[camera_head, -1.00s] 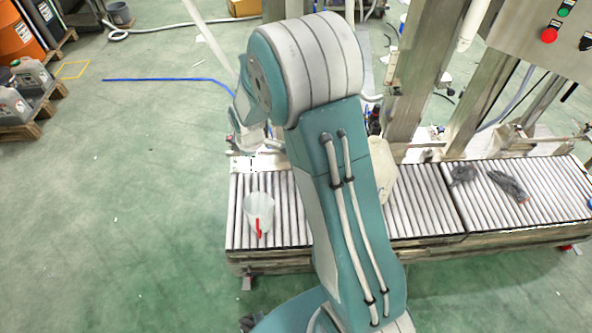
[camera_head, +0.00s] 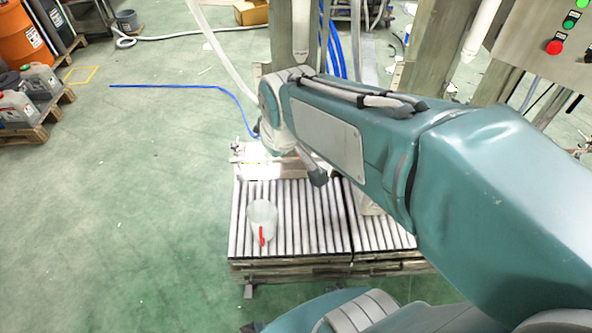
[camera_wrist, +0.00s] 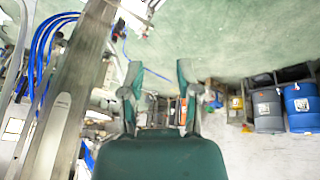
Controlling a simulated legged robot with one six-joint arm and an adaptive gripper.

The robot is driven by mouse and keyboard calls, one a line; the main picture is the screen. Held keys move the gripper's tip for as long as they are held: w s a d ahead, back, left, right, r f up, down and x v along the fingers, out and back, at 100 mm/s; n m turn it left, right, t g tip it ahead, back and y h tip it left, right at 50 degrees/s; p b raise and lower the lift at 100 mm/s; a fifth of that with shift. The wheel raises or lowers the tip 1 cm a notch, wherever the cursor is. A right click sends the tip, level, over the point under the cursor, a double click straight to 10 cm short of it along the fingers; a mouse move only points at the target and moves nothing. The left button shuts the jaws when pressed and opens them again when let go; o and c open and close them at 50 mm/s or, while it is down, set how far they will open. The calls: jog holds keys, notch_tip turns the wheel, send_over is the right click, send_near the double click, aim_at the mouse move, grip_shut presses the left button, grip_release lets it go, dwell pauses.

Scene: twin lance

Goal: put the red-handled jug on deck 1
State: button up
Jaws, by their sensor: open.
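A translucent whitish jug (camera_head: 262,214) with a red handle (camera_head: 262,236) stands on the left roller deck (camera_head: 318,228) in the head view, its handle toward me. A second roller deck (camera_head: 395,240) adjoins it on the right, partly hidden by my arm. I cannot tell which is deck 1. My gripper (camera_wrist: 160,82) is open and empty in the wrist view, its fingers spread apart. In the head view my arm reaches left over the decks, and its end is beyond and above the jug, apart from it. The jug is not recognisable in the wrist view.
Upright posts (camera_head: 303,40) and a control panel (camera_head: 555,45) with a red button stand behind the decks. Canisters (camera_head: 40,80) sit on pallets at far left. The green floor (camera_head: 120,200) left of the decks is clear.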

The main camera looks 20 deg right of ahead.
jog(key=s+r+m+t, duration=0.1)
jog(key=s+r+m, duration=0.2)
jog(key=s, duration=0.7)
jog(key=shift+s+m, duration=0.2)
jog(key=shift+m, duration=0.2)
